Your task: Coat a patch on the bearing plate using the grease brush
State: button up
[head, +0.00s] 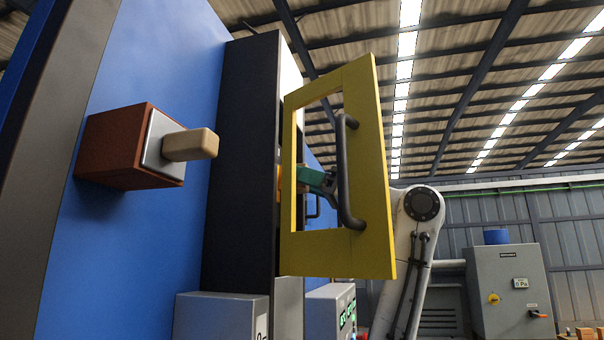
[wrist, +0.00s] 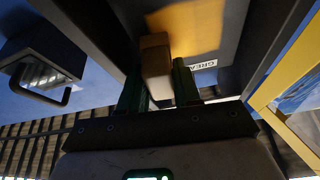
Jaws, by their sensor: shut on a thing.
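My gripper (head: 315,182) shows teal through the opening of a yellow frame in the head view. In the wrist view my gripper (wrist: 159,88) is shut on a tan-brown block, seemingly the grease brush's handle (wrist: 156,55). The brush points away from the wrist camera, so its bristles are hidden. Beyond it is a dark grey plate (wrist: 228,45), seemingly the bearing plate, with a yellow-orange patch (wrist: 195,28) and a white label reading "GREA". I cannot tell whether the brush touches the plate. In the head view, a bit of orange (head: 279,185) shows beside the gripper.
The yellow frame (head: 370,150) with a dark handle stands close in front of my gripper and also edges the wrist view's right (wrist: 285,75). A brown box (head: 115,140) with a tan block juts from the blue wall. A grey cabinet (head: 508,270) stands at right.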

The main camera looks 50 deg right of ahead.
dwell(0.3)
jog(key=shift+s+d+b, duration=0.2)
jog(key=shift+s+d, duration=0.15)
jog(key=shift+s, duration=0.55)
jog(key=shift+s+d+b, duration=0.2)
jog(key=shift+s+d, duration=0.15)
jog(key=shift+s, duration=0.6)
jog(key=shift+s+d+b, duration=0.2)
jog(key=shift+s+d, duration=0.15)
jog(key=shift+s, duration=0.55)
jog(key=s, duration=0.1)
jog(key=s+d, duration=0.1)
jog(key=shift+s+b, duration=0.35)
jog(key=shift+s, duration=0.05)
jog(key=s+a+f+p, duration=0.2)
jog(key=a+p, duration=0.1)
jog(key=a, duration=0.4)
jog(key=shift+w+a, duration=0.4)
jog(key=shift+w, duration=0.6)
jog(key=shift+w+a, duration=0.4)
jog(key=shift+w, duration=0.55)
jog(key=shift+w+a, duration=0.4)
jog(key=shift+w, duration=0.6)
